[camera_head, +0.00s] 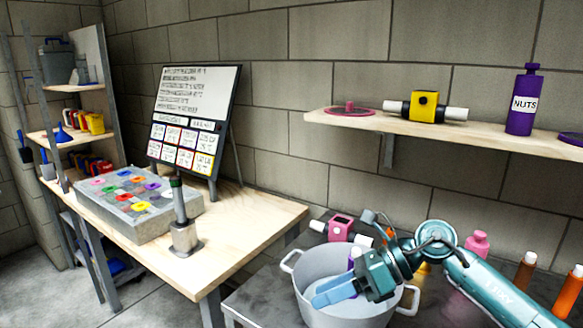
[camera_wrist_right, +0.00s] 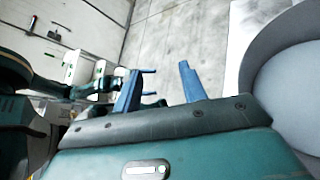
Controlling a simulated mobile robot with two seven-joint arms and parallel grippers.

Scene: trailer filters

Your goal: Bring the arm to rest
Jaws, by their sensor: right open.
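My right arm (camera_head: 495,290) comes in from the lower right of the head view. My right gripper (camera_head: 332,292) has blue fingers and hangs over a large grey pot (camera_head: 345,317) with two handles. In the right wrist view the two blue fingers of this gripper (camera_wrist_right: 158,82) stand apart with nothing between them. Part of the pot is hidden behind my gripper and wrist. My left gripper does not show in the head view.
A wooden table (camera_head: 262,212) holds a grey block with coloured discs (camera_head: 138,204), a metal tool on a stand (camera_head: 184,235) and a whiteboard (camera_head: 193,120). A wall shelf (camera_head: 440,128) carries a yellow-bodied filter (camera_head: 424,107) and a purple NUTS bottle (camera_head: 524,100). Bottles (camera_head: 477,243) stand near my arm.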

